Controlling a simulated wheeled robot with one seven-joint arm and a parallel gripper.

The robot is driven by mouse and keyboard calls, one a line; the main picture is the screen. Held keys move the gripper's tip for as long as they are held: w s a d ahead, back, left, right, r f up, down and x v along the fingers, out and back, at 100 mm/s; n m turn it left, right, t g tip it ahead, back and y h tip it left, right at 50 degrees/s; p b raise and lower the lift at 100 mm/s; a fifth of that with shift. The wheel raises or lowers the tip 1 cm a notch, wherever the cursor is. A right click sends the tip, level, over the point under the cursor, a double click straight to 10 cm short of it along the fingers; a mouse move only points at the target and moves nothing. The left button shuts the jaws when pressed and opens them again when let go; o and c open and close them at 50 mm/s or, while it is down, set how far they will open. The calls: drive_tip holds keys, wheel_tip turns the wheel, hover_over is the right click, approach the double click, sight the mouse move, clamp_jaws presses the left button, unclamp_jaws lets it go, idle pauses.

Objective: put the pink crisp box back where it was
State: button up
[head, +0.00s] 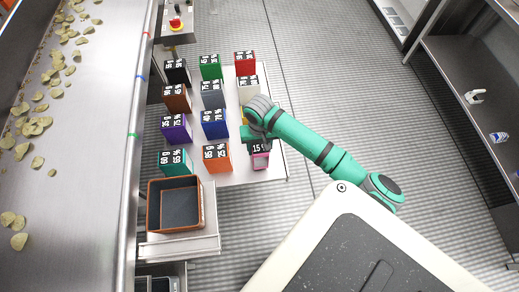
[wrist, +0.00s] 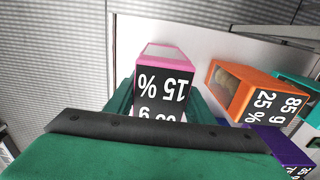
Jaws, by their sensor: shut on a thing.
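The pink crisp box (head: 260,160) is at the front right of the white table (head: 240,173), its black label reading 15 %. My gripper (head: 258,143) is over it from above and shut on it. In the wrist view the pink box (wrist: 164,85) sits between the green fingers, with part of its label hidden by my gripper. It looks upright. Whether its base touches the table cannot be told.
An orange box (head: 217,157) stands left of the pink box, with a gap. A blue box (head: 214,124) and several other coloured boxes stand in rows behind. A yellow box is mostly hidden by my arm. An orange-rimmed bin (head: 204,205) is at front left, beside the conveyor (head: 88,150).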

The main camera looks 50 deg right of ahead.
drive_tip(key=shift+f, duration=0.8)
drive_tip(key=o, duration=1.2)
drive_tip(key=shift+f, duration=0.1)
wheel_tip(320, 180, up, 12)
drive_tip(key=shift+r, duration=0.15)
drive_tip(key=shift+s, duration=0.1)
